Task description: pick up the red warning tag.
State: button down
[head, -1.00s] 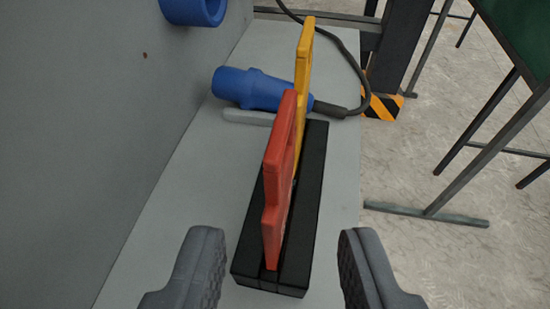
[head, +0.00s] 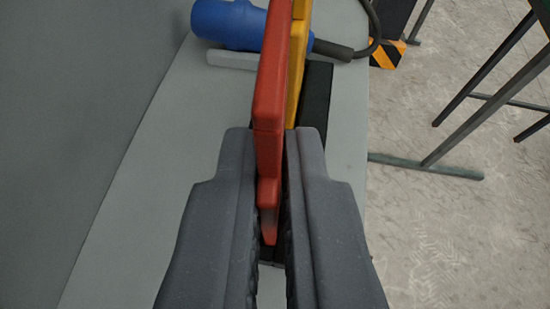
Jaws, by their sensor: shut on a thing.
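The red warning tag (head: 269,118) stands upright, edge-on to me, in the middle of the head view. My gripper (head: 270,200) is shut on the tag, with one dark grey finger on each side of it. The tag's lower part is between the fingers. The black slotted holder (head: 316,100) shows to the right of the tag and is mostly hidden behind the fingers. I cannot tell whether the tag's foot is still in the slot.
A yellow tag (head: 297,70) stands just behind the red one, close to it. A blue plug (head: 230,25) with a dark cable lies behind on the grey shelf (head: 150,180). A grey wall (head: 70,100) rises at left. Dark table legs (head: 470,110) stand on the floor at right.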

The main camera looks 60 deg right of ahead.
aim_at(256, 86)
jog(key=shift+r, duration=0.1)
jog(key=shift+w+r, duration=0.1)
jog(key=shift+r, duration=0.5)
notch_tip(256, 86, up, 2)
jog(key=shift+r+p, duration=0.2)
jog(key=shift+p, duration=0.5)
jog(key=s+d+r, duration=0.1)
jog(key=s+d, duration=0.1)
jog(key=s, duration=1.4)
jog(key=shift+d+r, duration=0.15)
